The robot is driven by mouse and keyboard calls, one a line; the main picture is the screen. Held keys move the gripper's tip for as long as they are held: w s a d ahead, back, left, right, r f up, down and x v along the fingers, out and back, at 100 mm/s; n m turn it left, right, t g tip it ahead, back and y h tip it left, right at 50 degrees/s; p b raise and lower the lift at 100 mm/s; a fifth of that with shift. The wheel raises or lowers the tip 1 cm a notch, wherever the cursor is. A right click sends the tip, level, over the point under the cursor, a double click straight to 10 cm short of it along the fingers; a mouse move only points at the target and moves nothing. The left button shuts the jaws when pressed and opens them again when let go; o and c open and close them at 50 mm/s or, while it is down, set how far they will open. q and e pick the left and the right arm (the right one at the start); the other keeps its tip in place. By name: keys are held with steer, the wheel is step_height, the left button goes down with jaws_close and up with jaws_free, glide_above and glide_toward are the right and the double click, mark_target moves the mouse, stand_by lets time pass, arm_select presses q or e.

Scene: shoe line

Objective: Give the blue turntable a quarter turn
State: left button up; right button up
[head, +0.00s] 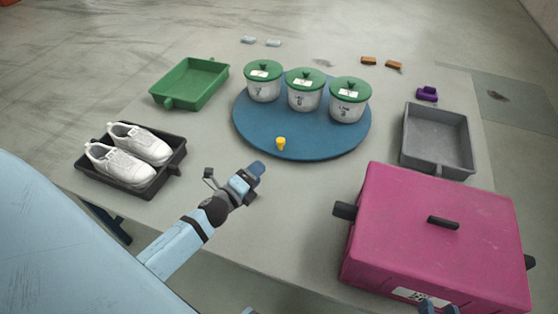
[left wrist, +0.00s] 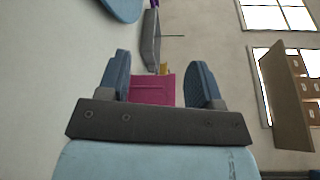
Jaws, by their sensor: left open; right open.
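The blue turntable (head: 312,143) is a flat round disc in the middle of the table. A small yellow peg (head: 281,143) stands near its front edge. Three white tubs with green lids stand across its back half: left (head: 263,92), middle (head: 304,100) and right (head: 348,110). My left gripper (head: 257,169) is in front of the turntable, apart from the peg; in the left wrist view (left wrist: 160,85) its fingers are spread with nothing between them. The turntable's edge (left wrist: 120,8) shows at the top of that view. My right gripper (head: 438,307) barely shows at the bottom edge, by the magenta box.
A magenta lidded box (head: 470,225) fills the front right. A grey tray (head: 405,150) stands right of the turntable, a green tray (head: 160,98) left. White shoes (head: 130,155) lie in a black tray (head: 150,188). Small purple (head: 428,94) and orange (head: 369,61) items lie behind.

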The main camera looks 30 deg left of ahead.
arm_select(q)
steer(key=w+a+f+m+t+h+b, duration=0.1)
steer(key=w+a+f+m+b, duration=0.35)
steer(key=f+m+b, duration=0.2)
steer(key=m+h+b, duration=0.1)
steer(key=m+b, duration=0.5)
steer(key=m, duration=0.3)
glide_toward(277, 143)
steer(key=s, duration=0.2)
steer(key=shift+s+r, duration=0.25)
steer(key=shift+w+a+m, duration=0.1)
steer(key=shift+w+m, duration=0.05)
steer(key=shift+m, duration=0.1)
steer(key=shift+w, duration=0.3)
steer(key=w, duration=0.4)
steer(key=w+d+b, duration=0.1)
steer(key=w, duration=0.3)
steer(key=w+d, duration=0.1)
steer(key=w, duration=0.2)
steer(key=shift+w, duration=0.4)
steer(key=shift+w+d, duration=0.1)
steer(key=shift+w, duration=0.55)
arm_select(e)
steer(key=t+y, duration=0.1)
steer(key=a+f+t+y, duration=0.1)
steer(key=a+t+y, duration=0.1)
steer(key=shift+w+a+f+t, duration=0.2)
steer(key=shift+a+f+t, duration=0.1)
steer(key=shift+t, duration=0.1)
